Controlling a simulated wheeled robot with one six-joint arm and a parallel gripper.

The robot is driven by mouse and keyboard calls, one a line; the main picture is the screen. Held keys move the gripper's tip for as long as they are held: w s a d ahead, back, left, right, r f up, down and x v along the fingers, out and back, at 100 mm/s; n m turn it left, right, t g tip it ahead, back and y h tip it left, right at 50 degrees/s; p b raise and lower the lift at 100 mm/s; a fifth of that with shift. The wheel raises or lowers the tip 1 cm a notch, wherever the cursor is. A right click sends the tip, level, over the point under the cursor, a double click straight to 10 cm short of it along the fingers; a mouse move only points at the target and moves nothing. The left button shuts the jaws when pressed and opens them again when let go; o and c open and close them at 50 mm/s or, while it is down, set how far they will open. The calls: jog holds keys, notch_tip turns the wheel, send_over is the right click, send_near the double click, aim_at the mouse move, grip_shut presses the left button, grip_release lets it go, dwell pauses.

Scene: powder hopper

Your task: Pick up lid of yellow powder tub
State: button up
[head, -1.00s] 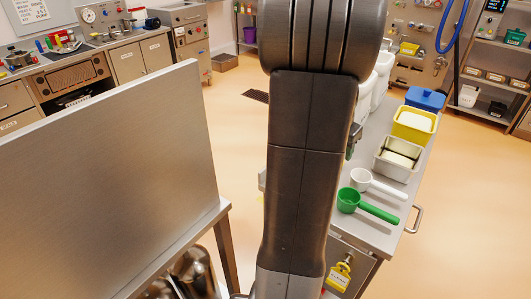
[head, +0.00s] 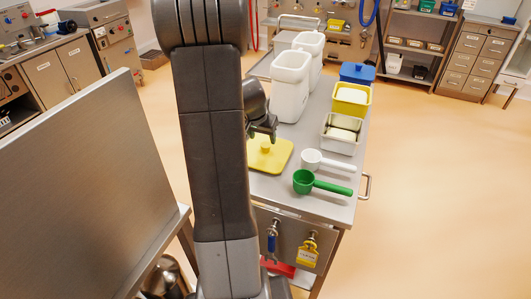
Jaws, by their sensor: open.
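The yellow lid (head: 279,160) is a flat square with a round knob on top. It lies on the steel table, left of the scoops, and my arm hides its left edge. My gripper (head: 263,134) points down just above the knob, with its fingers apart and nothing seen between them. Whether the fingertips are level with the knob I cannot tell. The yellow tub (head: 351,111) stands uncovered at the right side of the table, with white powder in it.
The steel table (head: 318,203) also holds a blue-lidded tub (head: 358,73), a pale tub (head: 341,146), two tall white containers (head: 291,88) (head: 311,50), a white scoop (head: 312,159) and a green scoop (head: 304,182). A steel panel (head: 85,190) stands at left. Floor at right is clear.

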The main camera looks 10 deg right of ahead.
aim_at(266, 144)
jog(key=shift+p+x, duration=0.5)
jog(key=shift+x, duration=2.05)
jog(key=shift+d, duration=0.15)
jog(key=shift+r, duration=0.1)
grip_shut()
